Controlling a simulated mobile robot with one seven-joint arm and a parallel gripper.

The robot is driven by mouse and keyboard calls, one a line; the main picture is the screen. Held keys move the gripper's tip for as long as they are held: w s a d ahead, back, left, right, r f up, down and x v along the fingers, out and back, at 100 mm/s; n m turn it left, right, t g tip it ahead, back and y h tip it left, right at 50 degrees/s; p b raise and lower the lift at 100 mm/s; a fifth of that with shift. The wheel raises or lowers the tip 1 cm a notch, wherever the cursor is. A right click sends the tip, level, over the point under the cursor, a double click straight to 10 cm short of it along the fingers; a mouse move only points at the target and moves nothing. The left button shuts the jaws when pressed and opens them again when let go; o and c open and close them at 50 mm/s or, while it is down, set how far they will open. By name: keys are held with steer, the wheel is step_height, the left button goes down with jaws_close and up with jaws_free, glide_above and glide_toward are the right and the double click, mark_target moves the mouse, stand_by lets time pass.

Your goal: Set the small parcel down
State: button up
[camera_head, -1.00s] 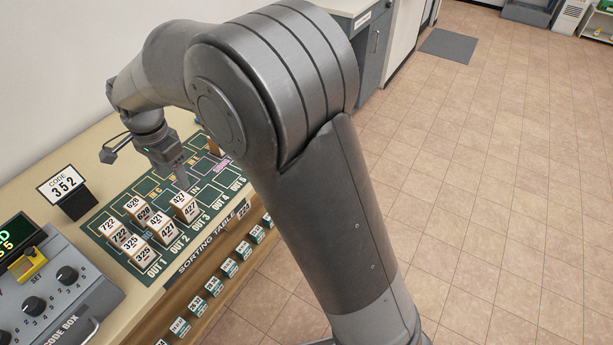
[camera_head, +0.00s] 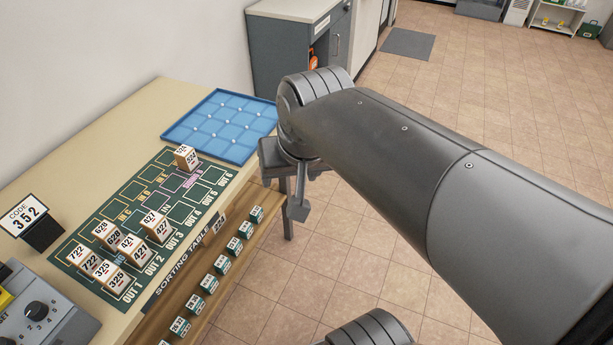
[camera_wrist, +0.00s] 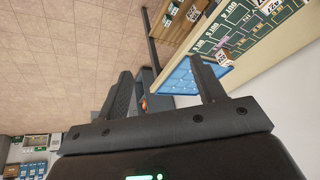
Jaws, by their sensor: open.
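My gripper (camera_head: 297,207) hangs beyond the right edge of the sorting table, apart from the parcels. In the wrist view its two fingers (camera_wrist: 165,75) are spread with nothing between them. A small white-and-brown parcel (camera_head: 186,158) stands alone near the far end of the green mat (camera_head: 210,193); its number is hard to read. It also shows in the wrist view (camera_wrist: 221,57), beyond a finger. Several similar numbered parcels, including 427 (camera_head: 156,226) and 325 (camera_head: 110,275), stand together at the near end. I cannot tell which parcel is the task's.
A blue gridded tray (camera_head: 167,137) lies behind the mat. A code sign reading 352 (camera_head: 28,215) and a grey code box (camera_head: 45,310) are at the left. Small labelled blocks (camera_head: 221,264) line a lower ledge. A grey cabinet (camera_head: 280,65) stands behind; floor at right is clear.

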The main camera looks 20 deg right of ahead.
steer(key=shift+n+t+h, duration=0.3)
steer(key=shift+n+t, duration=0.1)
steer(key=shift+n, duration=0.3)
steer(key=s, duration=0.1)
steer(key=s+d, duration=0.1)
steer(key=s+d+f, duration=0.1)
steer(key=s, duration=0.1)
steer(key=shift+d+f, duration=0.1)
steer(key=shift+d, duration=0.15)
